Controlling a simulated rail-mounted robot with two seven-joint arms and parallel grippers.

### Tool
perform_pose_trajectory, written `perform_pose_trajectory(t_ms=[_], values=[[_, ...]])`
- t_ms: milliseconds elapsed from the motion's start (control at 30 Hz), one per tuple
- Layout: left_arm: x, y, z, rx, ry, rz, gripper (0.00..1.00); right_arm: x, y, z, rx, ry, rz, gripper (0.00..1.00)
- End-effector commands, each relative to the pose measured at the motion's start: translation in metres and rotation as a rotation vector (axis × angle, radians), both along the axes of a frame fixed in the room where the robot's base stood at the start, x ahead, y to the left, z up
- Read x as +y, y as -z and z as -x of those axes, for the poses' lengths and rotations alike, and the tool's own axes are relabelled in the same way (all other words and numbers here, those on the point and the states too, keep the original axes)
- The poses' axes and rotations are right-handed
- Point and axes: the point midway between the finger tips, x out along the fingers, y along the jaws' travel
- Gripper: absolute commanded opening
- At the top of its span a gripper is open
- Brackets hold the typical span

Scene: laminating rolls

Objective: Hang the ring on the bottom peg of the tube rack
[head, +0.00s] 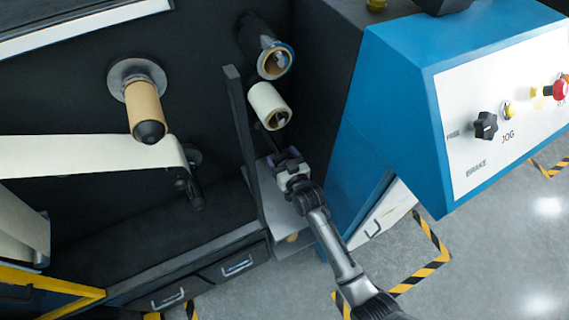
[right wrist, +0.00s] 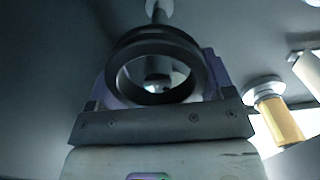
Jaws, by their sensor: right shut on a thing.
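My right gripper (head: 285,162) is shut on the ring, a dark thick-walled ring (right wrist: 155,38) that stands up between the fingers in the right wrist view, its hole facing the camera. In the head view the ring is mostly hidden at the fingertips. The bottom peg (head: 276,141) is a dark rod just beyond the gripper, below a white roll (head: 265,100). In the right wrist view a rod with a pale base (right wrist: 158,10) runs behind the ring, and a shiny round end shows through the hole. I cannot tell whether the ring is around it. My left gripper is not in view.
A brown tube (head: 276,64) sits on the rack above the white roll. A dark upright plate (head: 243,140) stands close left of the gripper. The blue control cabinet (head: 385,90) is to the right. A cardboard core (head: 144,105) projects farther left.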

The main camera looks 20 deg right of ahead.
Motion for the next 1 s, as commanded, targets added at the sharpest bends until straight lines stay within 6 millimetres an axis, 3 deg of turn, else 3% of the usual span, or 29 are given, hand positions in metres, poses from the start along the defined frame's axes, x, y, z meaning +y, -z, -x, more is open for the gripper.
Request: perform_pose_trajectory(t_ms=[367,600,1000], values=[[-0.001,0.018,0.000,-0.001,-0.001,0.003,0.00,0.002,0.001,-0.019,-0.002,0.000,0.000,0.52],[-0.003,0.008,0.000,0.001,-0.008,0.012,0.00,0.001,-0.001,-0.015,0.001,0.000,0.000,0.52],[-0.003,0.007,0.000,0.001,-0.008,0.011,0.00,0.001,0.000,-0.014,0.000,0.000,0.000,0.52]])
